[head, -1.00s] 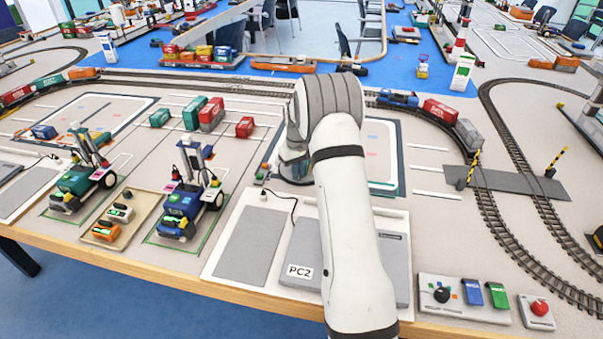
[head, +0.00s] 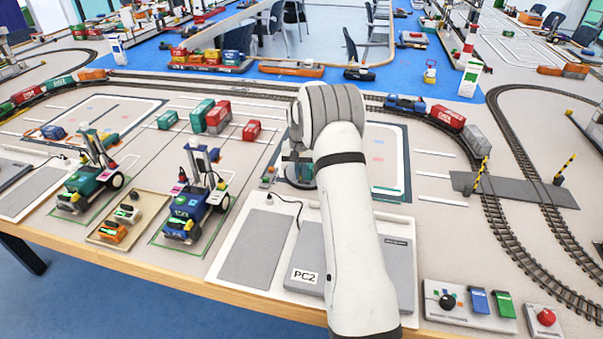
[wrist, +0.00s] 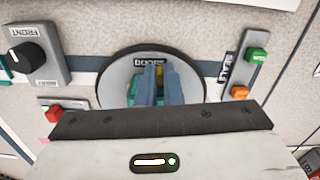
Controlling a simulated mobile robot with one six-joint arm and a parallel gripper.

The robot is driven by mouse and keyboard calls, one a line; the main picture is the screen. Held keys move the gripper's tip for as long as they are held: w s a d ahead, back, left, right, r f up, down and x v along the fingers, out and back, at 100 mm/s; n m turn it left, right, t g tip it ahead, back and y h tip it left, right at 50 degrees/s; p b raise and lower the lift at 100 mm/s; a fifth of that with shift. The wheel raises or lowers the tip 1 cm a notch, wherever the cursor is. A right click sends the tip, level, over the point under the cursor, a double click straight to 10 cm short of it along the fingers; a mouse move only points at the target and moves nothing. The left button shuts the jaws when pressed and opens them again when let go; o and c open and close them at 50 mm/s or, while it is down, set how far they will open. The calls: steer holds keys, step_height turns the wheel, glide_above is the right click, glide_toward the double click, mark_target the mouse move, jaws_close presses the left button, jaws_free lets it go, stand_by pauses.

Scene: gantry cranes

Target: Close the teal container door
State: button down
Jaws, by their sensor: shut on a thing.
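A round grey plate (wrist: 117,84) with a dark rim and the label "DOORS" lies under my gripper in the wrist view. Teal parts of the container (wrist: 131,92) show on it beside the fingers; most of the container is hidden. My gripper (wrist: 160,78) points down at the plate, its two blue-grey fingers close together. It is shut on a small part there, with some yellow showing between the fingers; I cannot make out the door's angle. In the head view the teal container (head: 297,168) is mostly hidden behind my arm.
In the wrist view a "FRONT" knob panel (wrist: 35,55) stands left and a panel with green and orange buttons (wrist: 246,75) right. A red button (wrist: 54,114) is near the gripper body. In the head view, a blue crane (head: 190,205) stands left of my arm.

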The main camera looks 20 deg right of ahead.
stand_by(0.4)
steer(key=c, duration=1.8)
jaws_free()
steer(key=shift+c, duration=0.2)
steer(key=shift+r, duration=3.95)
